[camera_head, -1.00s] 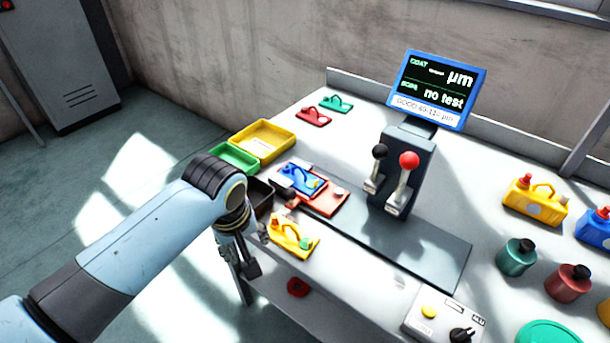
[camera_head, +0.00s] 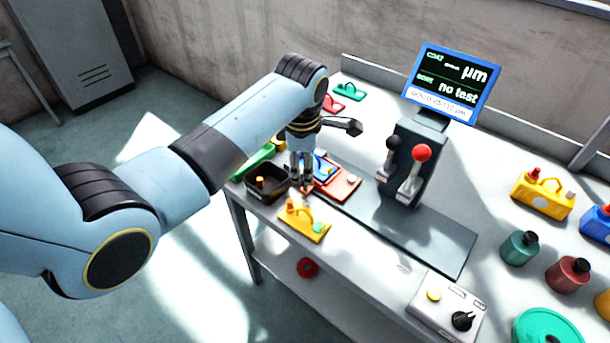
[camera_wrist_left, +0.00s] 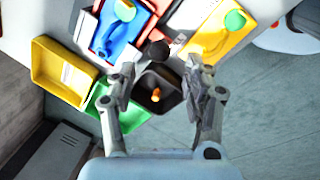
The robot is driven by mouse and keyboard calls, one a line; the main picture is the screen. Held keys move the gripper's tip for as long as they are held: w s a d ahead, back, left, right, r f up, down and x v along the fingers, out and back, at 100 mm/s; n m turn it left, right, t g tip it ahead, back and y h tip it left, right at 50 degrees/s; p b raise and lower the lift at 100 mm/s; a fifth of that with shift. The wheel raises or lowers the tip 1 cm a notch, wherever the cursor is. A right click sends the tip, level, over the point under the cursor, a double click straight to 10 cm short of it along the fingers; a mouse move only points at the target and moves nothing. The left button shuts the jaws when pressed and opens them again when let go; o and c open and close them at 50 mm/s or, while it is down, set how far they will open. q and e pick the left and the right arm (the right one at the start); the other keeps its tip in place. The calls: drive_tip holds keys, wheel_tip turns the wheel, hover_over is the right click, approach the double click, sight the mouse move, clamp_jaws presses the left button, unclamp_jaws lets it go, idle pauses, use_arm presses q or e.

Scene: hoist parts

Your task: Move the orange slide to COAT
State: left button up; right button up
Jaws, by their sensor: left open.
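An orange-red plate (camera_head: 343,188), which looks like the orange slide, lies at the left end of a long grey base (camera_head: 415,235). A blue part (camera_head: 323,170) with a loop handle lies on or against it; it also shows in the wrist view (camera_wrist_left: 120,30). My left gripper (camera_head: 301,184) is open and empty, pointing down between the black bin (camera_head: 262,196) and the blue part. In the wrist view its open fingers (camera_wrist_left: 160,78) straddle the near side of the bin and a round black knob (camera_wrist_left: 158,51). My arm hides part of the plate's surroundings.
The black bin holds an orange-topped piece (camera_wrist_left: 155,96). A yellow part (camera_head: 304,222) lies near the front edge.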

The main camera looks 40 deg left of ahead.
use_arm(q)
drive_tip(key=f, duration=0.3)
drive_tip(key=w+f, duration=0.1)
drive_tip(key=f, duration=0.1)
drive_tip(key=shift+a+f, duration=0.1)
drive_tip(key=shift+a, duration=0.15)
clamp_jaws()
